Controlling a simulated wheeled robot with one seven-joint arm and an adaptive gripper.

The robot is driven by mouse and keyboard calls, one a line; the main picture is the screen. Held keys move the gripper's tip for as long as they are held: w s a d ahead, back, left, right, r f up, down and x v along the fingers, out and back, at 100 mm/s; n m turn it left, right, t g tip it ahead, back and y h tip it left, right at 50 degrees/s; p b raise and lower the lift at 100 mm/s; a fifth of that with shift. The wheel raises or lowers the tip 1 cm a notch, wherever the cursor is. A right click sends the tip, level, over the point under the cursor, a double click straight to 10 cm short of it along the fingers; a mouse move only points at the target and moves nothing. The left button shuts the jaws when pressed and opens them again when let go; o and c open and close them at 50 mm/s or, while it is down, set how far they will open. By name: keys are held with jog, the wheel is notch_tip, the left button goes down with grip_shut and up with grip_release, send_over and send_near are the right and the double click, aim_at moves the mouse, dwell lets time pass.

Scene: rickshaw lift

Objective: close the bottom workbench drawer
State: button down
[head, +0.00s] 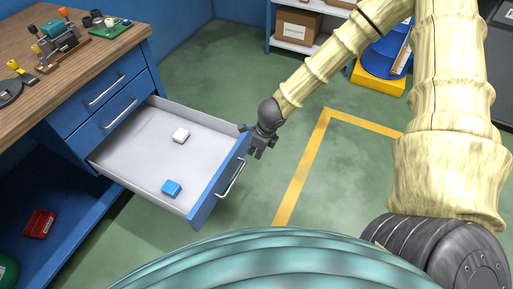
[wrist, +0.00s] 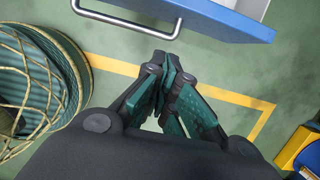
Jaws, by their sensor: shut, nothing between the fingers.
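The bottom drawer (head: 140,150) of the blue workbench is pulled far out, with a light grey inside and a blue front panel (head: 214,190) bearing a metal bar handle (head: 232,178). A white block (head: 181,135) and a blue block (head: 171,188) lie in it. My gripper (head: 256,152) is by the far right end of the drawer front; I cannot tell whether it touches. In the wrist view my gripper (wrist: 168,75) is shut and empty, with the drawer front (wrist: 230,15) and handle (wrist: 135,20) just beyond the fingertips.
The wooden benchtop (head: 85,70) holds tools and a green board. A red box (head: 39,224) lies on the lower shelf. A shelf with a carton (head: 297,24) stands behind. Green floor right of the drawer is clear.

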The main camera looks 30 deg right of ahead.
send_over(243, 164)
jog(key=s+d, duration=0.3)
notch_tip(243, 164, down, 6)
jog(key=shift+w+a+r, duration=0.15)
jog(key=shift+w+a, duration=0.55)
jog(key=shift+w, duration=0.1)
jog(key=shift+w+a+r, duration=0.1)
jog(key=shift+w+a, duration=0.6)
jog(key=shift+w, duration=0.05)
